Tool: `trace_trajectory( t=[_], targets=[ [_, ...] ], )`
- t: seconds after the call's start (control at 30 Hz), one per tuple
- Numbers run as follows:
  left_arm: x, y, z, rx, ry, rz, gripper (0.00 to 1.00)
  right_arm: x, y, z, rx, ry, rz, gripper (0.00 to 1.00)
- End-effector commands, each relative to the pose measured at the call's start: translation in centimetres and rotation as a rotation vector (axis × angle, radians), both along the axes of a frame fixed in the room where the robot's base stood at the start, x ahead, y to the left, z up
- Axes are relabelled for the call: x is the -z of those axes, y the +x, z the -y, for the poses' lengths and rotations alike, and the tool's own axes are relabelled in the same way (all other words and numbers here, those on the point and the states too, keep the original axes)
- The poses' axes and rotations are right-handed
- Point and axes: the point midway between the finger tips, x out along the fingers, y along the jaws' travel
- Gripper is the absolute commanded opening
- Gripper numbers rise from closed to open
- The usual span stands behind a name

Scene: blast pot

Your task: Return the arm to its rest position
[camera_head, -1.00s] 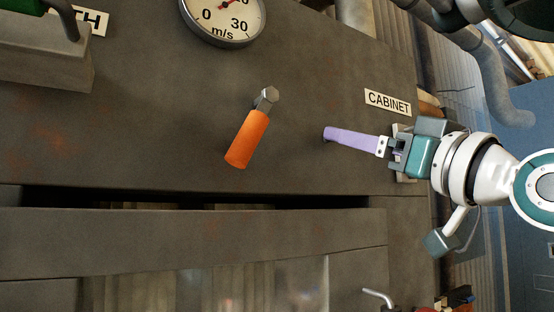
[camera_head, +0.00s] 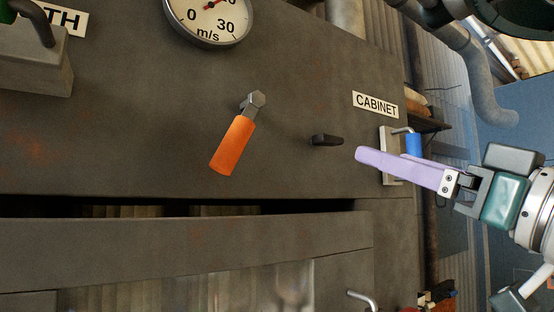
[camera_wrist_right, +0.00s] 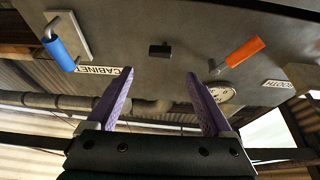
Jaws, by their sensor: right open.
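My right gripper (camera_head: 360,155) has purple fingers and reaches in from the right in the head view. Its fingertips are in front of the panel's right part, near a small dark knob (camera_head: 327,140). In the right wrist view the two fingers (camera_wrist_right: 162,85) stand wide apart with nothing between them. The dark knob (camera_wrist_right: 161,50) shows beyond the fingertips, apart from them. My left gripper does not show in either view.
The dark panel (camera_head: 290,70) carries an orange-handled lever (camera_head: 232,146), a round m/s gauge (camera_head: 208,22), a CABINET label (camera_head: 375,104) and a blue handle (camera_head: 413,144) beside my right gripper. A small metal handle (camera_head: 362,298) sits low. A pipe (camera_head: 480,85) runs at upper right.

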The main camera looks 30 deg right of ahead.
Motion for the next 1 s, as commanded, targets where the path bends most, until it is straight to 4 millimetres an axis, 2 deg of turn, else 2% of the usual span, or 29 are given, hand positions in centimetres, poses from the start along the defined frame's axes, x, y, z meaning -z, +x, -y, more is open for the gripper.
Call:
trace_trajectory(
  t=[0.37,0.47,0.57,0.67,0.7,0.77,0.8,0.9,1.0],
  targets=[
    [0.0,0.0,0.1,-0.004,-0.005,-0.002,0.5,0.1,0.1,0.0,-0.001,-0.001,-0.005,0.85],
    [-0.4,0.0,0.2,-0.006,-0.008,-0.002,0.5,1.6,0.6,-0.7,-0.011,-0.008,-0.075,0.85],
    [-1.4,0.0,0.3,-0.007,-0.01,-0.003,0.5,5.8,1.3,-2.5,-0.034,-0.035,-0.268,0.85],
    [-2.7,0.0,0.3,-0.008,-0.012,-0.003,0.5,12.5,0.7,-5.2,-0.064,-0.074,-0.565,0.85],
    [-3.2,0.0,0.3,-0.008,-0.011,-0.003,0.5,15.4,-0.2,-6.2,-0.073,-0.091,-0.696,0.85],
    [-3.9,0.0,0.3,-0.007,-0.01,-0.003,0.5,19.4,-2.3,-7.6,-0.084,-0.118,-0.89,0.85],
    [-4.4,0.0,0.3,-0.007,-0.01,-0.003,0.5,21.7,-4.1,-8.4,-0.088,-0.137,-1.014,0.85],
    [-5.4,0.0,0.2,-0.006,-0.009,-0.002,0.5,26.0,-9.0,-9.8,-0.087,-0.177,-1.287,0.85],
    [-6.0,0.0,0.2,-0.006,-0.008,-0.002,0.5,28.3,-13.2,-10.6,-0.073,-0.21,-1.484,0.85]
  ],
)
